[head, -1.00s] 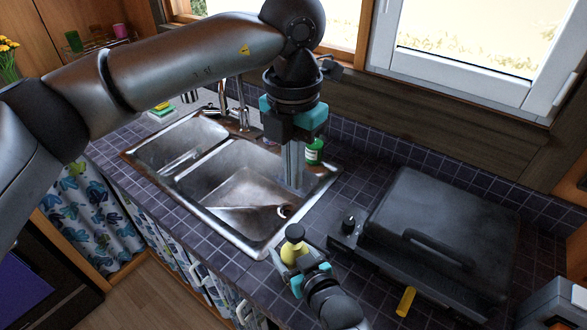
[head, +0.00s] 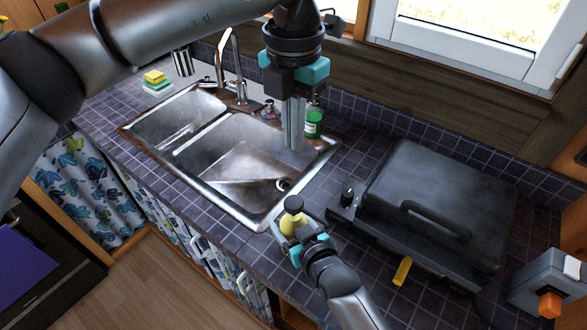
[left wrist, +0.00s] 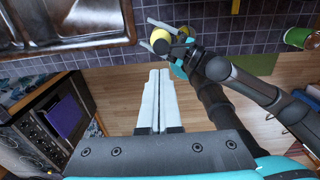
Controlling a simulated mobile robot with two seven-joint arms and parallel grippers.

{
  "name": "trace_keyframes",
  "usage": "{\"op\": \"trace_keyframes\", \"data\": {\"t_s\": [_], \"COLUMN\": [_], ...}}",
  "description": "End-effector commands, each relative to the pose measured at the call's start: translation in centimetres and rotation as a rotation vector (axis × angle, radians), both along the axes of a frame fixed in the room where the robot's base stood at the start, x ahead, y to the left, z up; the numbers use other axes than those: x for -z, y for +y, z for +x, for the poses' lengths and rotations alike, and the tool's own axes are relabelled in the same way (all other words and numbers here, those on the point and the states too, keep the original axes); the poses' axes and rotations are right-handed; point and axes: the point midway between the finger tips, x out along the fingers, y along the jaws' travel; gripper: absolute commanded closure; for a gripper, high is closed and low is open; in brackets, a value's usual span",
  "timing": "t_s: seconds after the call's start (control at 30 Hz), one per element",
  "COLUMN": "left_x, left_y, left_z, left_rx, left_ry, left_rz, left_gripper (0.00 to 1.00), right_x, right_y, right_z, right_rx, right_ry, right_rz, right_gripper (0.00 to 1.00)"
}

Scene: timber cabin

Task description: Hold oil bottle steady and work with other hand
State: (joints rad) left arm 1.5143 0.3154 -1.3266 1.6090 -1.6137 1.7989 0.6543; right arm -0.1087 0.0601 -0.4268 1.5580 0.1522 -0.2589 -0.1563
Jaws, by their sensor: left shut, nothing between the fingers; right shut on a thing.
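The oil bottle (head: 292,222) is yellow with a dark cap and stands near the counter's front edge, right of the sink. My right gripper (head: 285,240) is shut on it. The bottle also shows in the left wrist view (left wrist: 161,42), seen from above, between the right gripper's fingers. My left gripper (head: 292,145) is shut and empty, pointing down above the right part of the sink. Its closed fingers (left wrist: 158,82) fill the middle of the left wrist view, apart from the bottle.
A double sink (head: 240,165) lies left of the bottle. A black lidded grill (head: 435,215) stands to the right. A green bottle (head: 314,121) is behind the sink's right end. A small yellow cylinder (head: 403,271) lies before the grill. Sponges (head: 156,82) are at the back left.

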Motion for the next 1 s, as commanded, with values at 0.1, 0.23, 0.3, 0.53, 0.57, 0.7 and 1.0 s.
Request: {"op": "trace_keyframes", "data": {"t_s": [0.1, 0.23, 0.3, 0.53, 0.57, 0.7, 1.0], "left_x": [1.5, 4.0, 5.6, 10.3, 10.8, 12.6, 13.7], "left_y": [0.1, 0.0, 0.0, 0.0, 0.0, 0.0, 0.0], "left_z": [-0.1, -0.1, -0.1, -0.2, -0.1, -0.1, -0.1], "left_rx": [0.000, 0.001, 0.000, -0.001, -0.001, 0.000, 0.000], "left_ry": [0.004, 0.005, 0.005, 0.005, 0.003, 0.002, 0.000], "left_rz": [0.002, 0.002, 0.001, 0.002, 0.001, 0.001, 0.000], "left_gripper": [1.00, 1.00, 1.00, 1.00, 1.00, 1.00, 1.00], "right_x": [0.0, 0.0, 0.0, 0.0, 0.0, 0.0, 0.0], "right_y": [0.0, 0.0, 0.0, 0.0, 0.0, 0.0, 0.0], "right_z": [0.0, 0.0, 0.0, 0.0, 0.0, 0.0, 0.0], "right_rx": [0.000, 0.000, 0.000, 0.000, 0.000, 0.000, 0.000], "right_ry": [0.000, 0.000, 0.000, 0.000, 0.000, 0.000, 0.000], "right_rz": [-0.001, -0.001, -0.001, -0.001, -0.001, -0.001, -0.001], "right_gripper": [1.00, 1.00, 1.00, 1.00, 1.00, 1.00, 1.00]}}
